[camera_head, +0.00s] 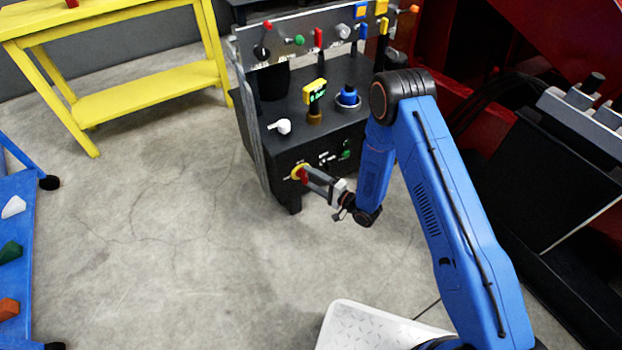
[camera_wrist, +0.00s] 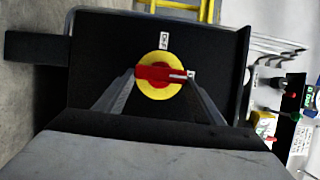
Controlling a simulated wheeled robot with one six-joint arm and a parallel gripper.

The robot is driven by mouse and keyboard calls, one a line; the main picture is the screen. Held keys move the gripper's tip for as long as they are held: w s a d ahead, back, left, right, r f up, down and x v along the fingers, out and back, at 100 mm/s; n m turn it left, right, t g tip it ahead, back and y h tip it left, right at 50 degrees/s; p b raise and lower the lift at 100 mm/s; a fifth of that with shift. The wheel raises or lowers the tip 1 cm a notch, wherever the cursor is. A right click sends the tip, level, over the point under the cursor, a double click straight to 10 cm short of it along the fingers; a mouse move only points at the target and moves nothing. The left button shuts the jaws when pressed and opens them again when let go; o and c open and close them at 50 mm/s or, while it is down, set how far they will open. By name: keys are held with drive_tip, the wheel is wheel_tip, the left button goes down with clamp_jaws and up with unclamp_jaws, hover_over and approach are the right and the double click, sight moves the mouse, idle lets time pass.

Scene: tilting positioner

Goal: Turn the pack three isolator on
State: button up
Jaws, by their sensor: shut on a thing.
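The isolator (camera_head: 295,173) is a red handle on a round yellow plate, low on the front of a black cabinet (camera_head: 262,152). In the wrist view the yellow plate (camera_wrist: 160,88) sits in the middle, with the red handle (camera_wrist: 158,74) lying crosswise over it and a small white mark at its right end. A small white label stands above the plate; I cannot read it. My gripper (camera_head: 308,176) reaches the handle from the right in the head view. In the wrist view its fingers (camera_wrist: 162,78) are at the handle's two ends, shut on it.
A yellow bench (camera_head: 150,92) stands at back left and a blue cart (camera_head: 18,200) at left. Red machinery (camera_head: 500,50) fills the right. Open floor lies between.

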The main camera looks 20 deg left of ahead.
drive_tip(key=o, duration=1.1)
drive_tip(key=shift+c, duration=0.2)
drive_tip(key=v, duration=1.7)
drive_tip(key=shift+d, duration=0.2)
